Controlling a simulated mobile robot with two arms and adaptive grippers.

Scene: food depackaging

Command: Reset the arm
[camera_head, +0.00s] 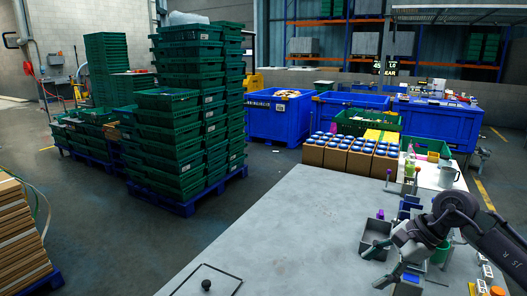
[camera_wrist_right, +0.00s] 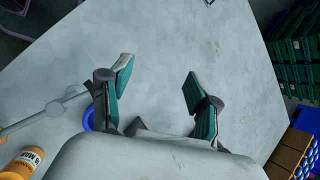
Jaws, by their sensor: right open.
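My right arm (camera_head: 490,240) comes in from the right in the head view. Its gripper (camera_head: 378,268) hangs over the right part of the grey table (camera_head: 270,240). In the right wrist view the gripper (camera_wrist_right: 158,85) has its two green-padded fingers spread wide, with only bare table between them. It holds nothing. My left arm and gripper do not show in either view.
Grey bins (camera_head: 375,233), a jug (camera_head: 448,176) and a green bottle (camera_head: 409,162) crowd the table's right side. Boxes with blue-capped jars (camera_head: 350,155) stand behind. An orange labelled container (camera_wrist_right: 24,162) lies lower left in the wrist view. The table's middle is clear.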

